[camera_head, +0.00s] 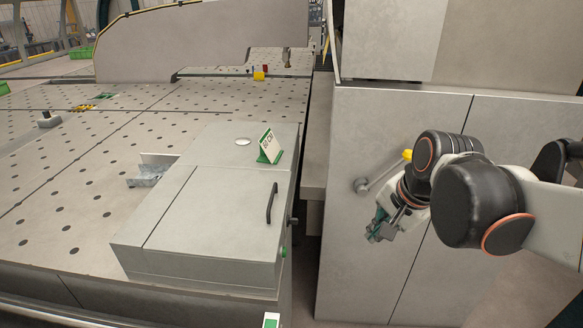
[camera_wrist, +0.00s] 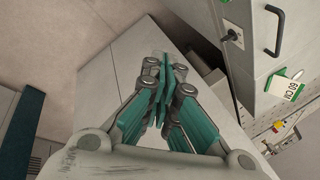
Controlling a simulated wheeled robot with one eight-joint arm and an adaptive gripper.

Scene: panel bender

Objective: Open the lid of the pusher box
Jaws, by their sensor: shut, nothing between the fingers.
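The pusher box (camera_head: 195,262) is a grey metal box at the front right of the perforated table. Its flat lid (camera_head: 215,215) lies closed and has a dark bar handle (camera_head: 272,203) near its right edge. In the wrist view the handle (camera_wrist: 275,30) shows at the top right, on the grey lid. My gripper (camera_head: 376,230) is to the right of the box, in front of the grey cabinet, apart from the handle. In the wrist view its green-padded fingers (camera_wrist: 163,88) are together with nothing between them.
A green-and-white sign (camera_head: 269,147) stands behind the lid. A grey bracket (camera_head: 150,170) lies left of the box. The grey cabinet (camera_head: 350,260) with a lever (camera_head: 362,186) stands on the right. A gap separates it from the table.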

